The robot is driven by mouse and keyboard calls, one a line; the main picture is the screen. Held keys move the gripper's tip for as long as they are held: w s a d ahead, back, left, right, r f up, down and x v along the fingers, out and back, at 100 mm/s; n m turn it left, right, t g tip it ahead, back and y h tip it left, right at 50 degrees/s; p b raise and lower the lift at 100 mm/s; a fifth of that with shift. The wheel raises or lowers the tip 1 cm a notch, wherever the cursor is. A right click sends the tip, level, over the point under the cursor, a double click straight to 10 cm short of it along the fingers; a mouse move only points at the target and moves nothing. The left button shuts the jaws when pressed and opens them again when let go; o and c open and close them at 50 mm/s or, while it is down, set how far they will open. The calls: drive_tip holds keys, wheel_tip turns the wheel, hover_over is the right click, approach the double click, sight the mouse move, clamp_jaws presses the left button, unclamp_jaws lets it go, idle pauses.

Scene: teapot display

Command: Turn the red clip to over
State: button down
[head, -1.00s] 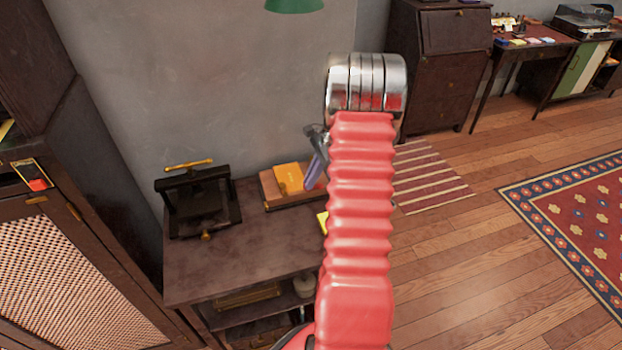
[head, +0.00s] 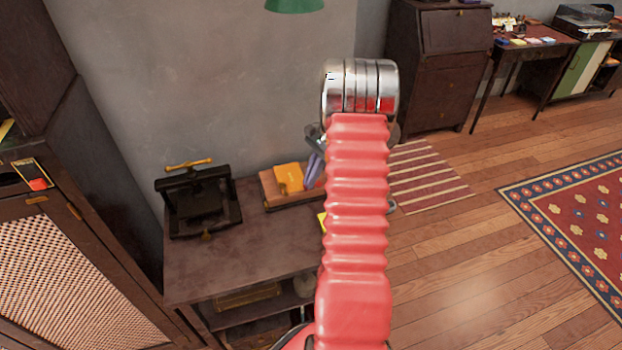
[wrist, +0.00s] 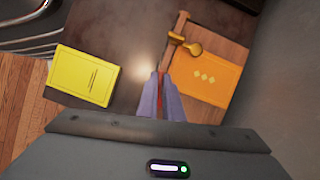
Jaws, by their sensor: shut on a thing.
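A narrow red strip, which looks like the red clip (wrist: 160,84), shows between the two purple-grey fingers of my gripper (wrist: 160,77) in the wrist view. The gripper is shut on it, at the left edge of a wooden board (wrist: 222,42). The fingers hide most of the clip, and I cannot tell its exact angle. An orange booklet (wrist: 205,78) lies on the board, just right of the fingers. A brass wing-shaped knob (wrist: 184,43) sits above the fingertips. In the head view my gripper (head: 314,172) is partly hidden behind my red arm, beside the orange booklet (head: 289,178).
A yellow booklet (wrist: 84,76) lies left of the gripper on the dark table (head: 240,262). A black press (head: 198,203) stands at the table's left. The grey wall rises close behind the board. The table's front middle is clear.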

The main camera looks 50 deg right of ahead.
drive_tip(key=n, duration=0.1)
drive_tip(key=n+g, duration=0.1)
drive_tip(key=n, duration=0.2)
drive_tip(key=shift+w+n+g, duration=0.3)
drive_tip(key=shift+g, duration=0.1)
drive_tip(key=n, duration=0.1)
drive_tip(key=n+g, duration=0.1)
drive_tip(key=n, duration=0.1)
drive_tip(key=shift+w+n, duration=0.2)
drive_tip(key=shift+n, duration=0.1)
drive_tip(key=n, duration=0.1)
drive_tip(key=n+g+h, duration=0.1)
drive_tip(key=n, duration=0.1)
drive_tip(key=shift+w+a+n, duration=0.15)
drive_tip(key=shift+n, duration=0.15)
drive_tip(key=shift+w+a+n+g+h, duration=0.1)
drive_tip(key=shift+n+g+h, duration=0.5)
drive_tip(key=shift+n, duration=1.2)
drive_tip(key=c, duration=1.9)
unclamp_jaws()
